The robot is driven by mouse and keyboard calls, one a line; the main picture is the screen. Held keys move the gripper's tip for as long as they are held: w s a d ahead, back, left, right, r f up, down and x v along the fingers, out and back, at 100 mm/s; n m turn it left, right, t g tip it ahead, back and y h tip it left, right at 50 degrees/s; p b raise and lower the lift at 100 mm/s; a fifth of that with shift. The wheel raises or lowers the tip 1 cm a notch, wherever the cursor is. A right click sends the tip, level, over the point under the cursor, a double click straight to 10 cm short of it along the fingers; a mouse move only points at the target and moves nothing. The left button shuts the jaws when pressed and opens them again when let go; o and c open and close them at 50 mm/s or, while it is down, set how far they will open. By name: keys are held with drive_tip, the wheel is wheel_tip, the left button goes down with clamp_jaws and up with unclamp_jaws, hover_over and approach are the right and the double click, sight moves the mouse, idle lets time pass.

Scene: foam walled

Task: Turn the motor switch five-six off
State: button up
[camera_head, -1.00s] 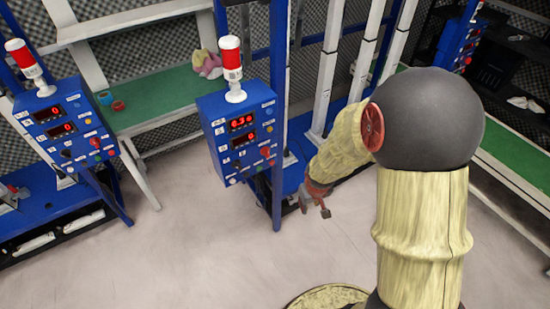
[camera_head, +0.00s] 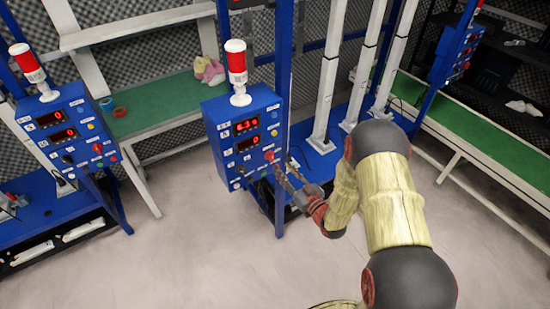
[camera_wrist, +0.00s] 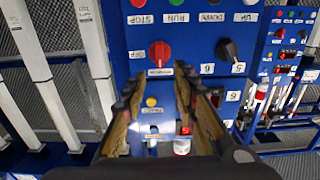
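The blue control box (camera_head: 212,120) stands mid-left in the head view, with two red displays. A red rotary switch (camera_head: 269,155) is on its lower right, and a black rotary switch (camera_head: 241,169) is to its left. The wrist view shows the panel upside down. There the red switch (camera_wrist: 159,54) is just beyond my fingertips, roughly centred between them, and its handle looks upright. The black switch (camera_wrist: 229,50) sits to the right, tilted, near "5" and "6" labels. My gripper (camera_wrist: 157,78) is open and empty; it also shows in the head view (camera_head: 285,178). Contact is not clear.
A red-and-white beacon (camera_head: 237,72) tops the box. A similar blue box (camera_head: 68,125) stands at the left. White posts (camera_head: 328,95) and a blue frame stand right of the box. A green bench (camera_head: 150,107) is behind. The floor in front is clear.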

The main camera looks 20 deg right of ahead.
sight(273, 156)
drive_tip(key=b+x, duration=0.1)
drive_tip(key=x, duration=0.6)
drive_tip(key=shift+w+a+r+b, duration=0.2)
drive_tip(key=shift+w+b, duration=0.1)
drive_tip(key=shift+w, duration=0.1)
drive_tip(key=shift+d, duration=0.1)
drive_tip(key=c, duration=0.3)
drive_tip(key=c, duration=0.4)
clamp_jaws()
